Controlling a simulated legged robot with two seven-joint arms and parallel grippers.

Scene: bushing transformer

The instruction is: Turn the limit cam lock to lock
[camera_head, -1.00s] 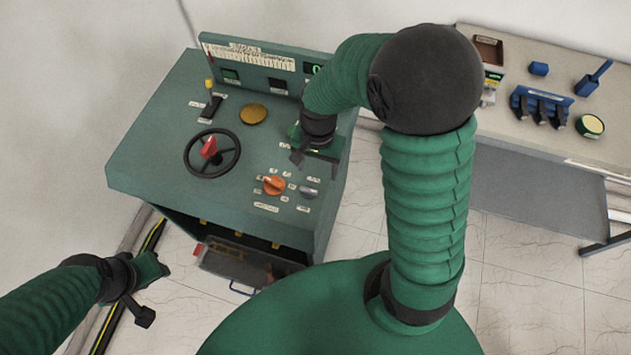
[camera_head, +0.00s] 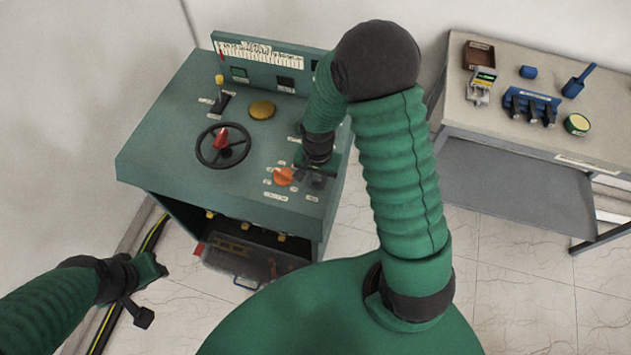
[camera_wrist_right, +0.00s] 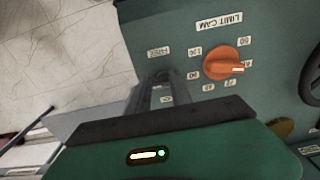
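The green control desk (camera_head: 165,135) carries an orange limit cam knob (camera_head: 285,176), which also shows in the wrist view (camera_wrist_right: 225,63) below its "LIMIT CAM" label. The small grey lock lever beside that knob is mostly hidden by my right gripper (camera_head: 311,174). In the wrist view, the fingers of my right gripper (camera_wrist_right: 160,92) reach down to the panel at the lock, beside the orange knob. They look fairly close together, but whether they grip the lever is unclear. My left gripper (camera_head: 150,290) is open and empty, away from the desk at lower left.
A black handwheel (camera_head: 223,146) with a red handle, a yellow-tipped lever (camera_head: 220,92) and a brass disc (camera_head: 262,110) are on the desk. A side table (camera_head: 490,118) with blue items stands at right.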

